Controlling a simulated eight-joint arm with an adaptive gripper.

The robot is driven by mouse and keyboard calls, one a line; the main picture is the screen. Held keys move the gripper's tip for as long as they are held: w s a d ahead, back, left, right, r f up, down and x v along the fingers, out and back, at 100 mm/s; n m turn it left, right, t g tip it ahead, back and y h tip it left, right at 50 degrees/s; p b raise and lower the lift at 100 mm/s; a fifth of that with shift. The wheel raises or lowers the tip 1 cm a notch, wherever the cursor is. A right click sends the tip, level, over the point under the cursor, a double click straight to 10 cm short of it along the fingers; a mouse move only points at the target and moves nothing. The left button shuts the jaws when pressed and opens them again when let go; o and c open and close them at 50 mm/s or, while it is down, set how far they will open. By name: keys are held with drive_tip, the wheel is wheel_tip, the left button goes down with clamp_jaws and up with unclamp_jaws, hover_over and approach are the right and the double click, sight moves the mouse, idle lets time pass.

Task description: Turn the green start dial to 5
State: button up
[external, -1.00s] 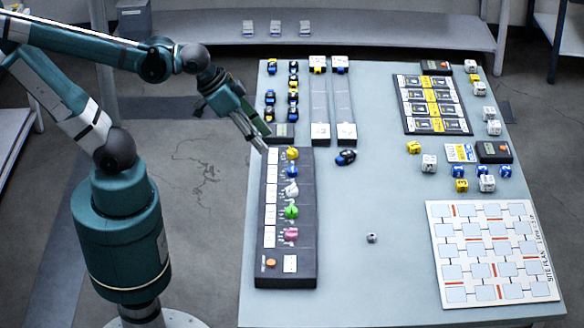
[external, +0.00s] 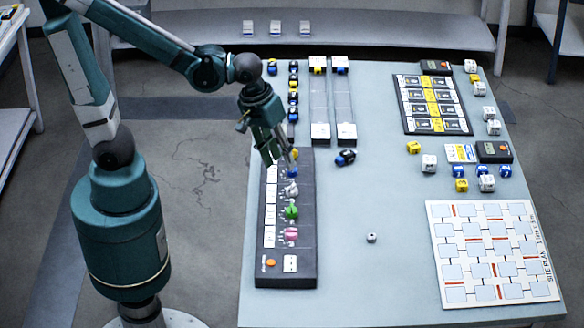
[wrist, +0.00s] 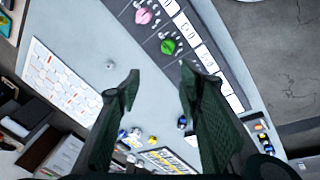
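The green dial (external: 291,212) sits on a dark panel (external: 276,274) along the table's left side, between a white dial (external: 290,190) above and a pink dial (external: 291,234) below in the external view. In the wrist view the green dial (wrist: 168,47) is beyond the fingertips, and the pink dial (wrist: 143,16) is further up. My gripper (external: 281,163) hangs over the panel's far end, by the blue dial (external: 292,173), and partly hides the yellow dial. In the wrist view my gripper (wrist: 158,86) is open with nothing between its fingers. The dial's setting is too small to read.
An orange button (external: 271,263) is at the panel's near end. Two long rails (external: 320,100) and a blue-black part (external: 346,157) lie right of my gripper.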

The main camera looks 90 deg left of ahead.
sight(292, 207)
drive_tip(key=shift+w+a+f+n+g+p, duration=0.15)
drive_tip(key=shift+w+f+n+g, duration=0.4)
drive_tip(key=shift+f+n, duration=1)
drive_tip(key=shift+w+d+f+n+g+p, duration=0.1)
drive_tip(key=shift+w+f+n+g+p, duration=0.3)
drive_tip(key=shift+f+n, duration=1.15)
drive_tip(key=shift+w+a+f+n+g+p, duration=0.1)
drive_tip(key=shift+w+f+n+g, duration=0.75)
drive_tip(key=shift+f, duration=1.15)
drive_tip(key=shift+s+f, duration=0.1)
drive_tip(key=shift+s, duration=0.1)
drive_tip(key=shift+f+b, duration=0.9)
drive_tip(key=shift+f, duration=2.9)
drive_tip(key=shift+c, duration=0.2)
drive_tip(key=c, duration=0.9)
